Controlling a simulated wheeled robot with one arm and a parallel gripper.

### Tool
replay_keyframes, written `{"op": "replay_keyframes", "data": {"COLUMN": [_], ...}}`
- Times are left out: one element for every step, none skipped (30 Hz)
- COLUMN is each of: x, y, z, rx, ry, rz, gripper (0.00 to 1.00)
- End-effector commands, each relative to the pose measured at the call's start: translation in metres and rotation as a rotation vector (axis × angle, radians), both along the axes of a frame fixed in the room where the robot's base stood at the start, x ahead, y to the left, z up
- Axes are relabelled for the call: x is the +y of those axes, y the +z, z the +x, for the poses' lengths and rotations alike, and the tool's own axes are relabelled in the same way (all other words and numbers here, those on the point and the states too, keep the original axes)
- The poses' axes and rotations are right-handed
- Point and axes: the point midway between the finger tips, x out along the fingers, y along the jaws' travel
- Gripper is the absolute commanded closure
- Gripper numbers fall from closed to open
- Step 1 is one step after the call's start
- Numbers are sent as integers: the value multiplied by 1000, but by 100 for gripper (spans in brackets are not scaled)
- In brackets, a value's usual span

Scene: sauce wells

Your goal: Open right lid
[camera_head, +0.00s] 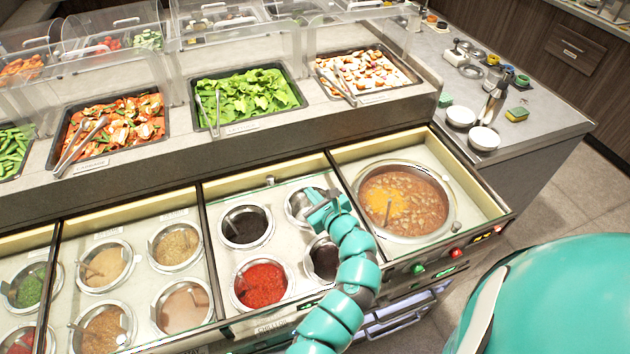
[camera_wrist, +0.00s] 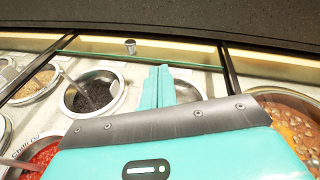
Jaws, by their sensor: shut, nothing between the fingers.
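My gripper (camera_head: 312,194) is shut and empty, above the back right well of the middle compartment. In the wrist view its two teal fingers (camera_wrist: 158,84) lie together, in front of the back right well (camera_wrist: 186,90). A small metal knob (camera_head: 270,181) stands at the back of the middle compartment, left of my gripper and apart from it. It also shows in the wrist view (camera_wrist: 130,46). The right compartment holds a round soup pot (camera_head: 403,200) with a ladle. I cannot make out clearly whether a clear lid covers either compartment.
Wells with black sauce (camera_head: 244,225) and red sauce (camera_head: 262,286) are left of my arm. Dark dividers (camera_head: 213,262) separate the compartments. A raised counter (camera_head: 255,140) with salad trays runs behind. Green and red buttons (camera_head: 418,268) line the front right edge.

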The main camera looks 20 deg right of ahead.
Motion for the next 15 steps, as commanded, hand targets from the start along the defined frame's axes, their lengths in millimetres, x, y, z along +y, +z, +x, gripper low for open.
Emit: {"op": "replay_keyframes", "data": {"x": [-17,-26,-36,-41,-46,-50,-53,-54,-56,-56,-56,-56,-56,-57,-56], "y": [-9,-13,-17,-19,-22,-25,-26,-27,-28,-29,-29,-30,-30,-31,-32], "z": [-16,-23,-31,-36,-40,-45,-47,-49,-49,-49,-48,-45,-43,-40,-36], "rx": [31,44,57,65,71,79,82,86,87,88,87,87,86,86,86], "ry": [-67,-102,-141,-166,-186,-206,-218,-226,-231,-234,-234,-234,-234,-235,-233], "rz": [62,93,129,152,171,190,201,209,215,217,218,218,218,218,219], "gripper": [100,100,100,100,100,100,100,100,100,100,100,100,100,100,100]}}
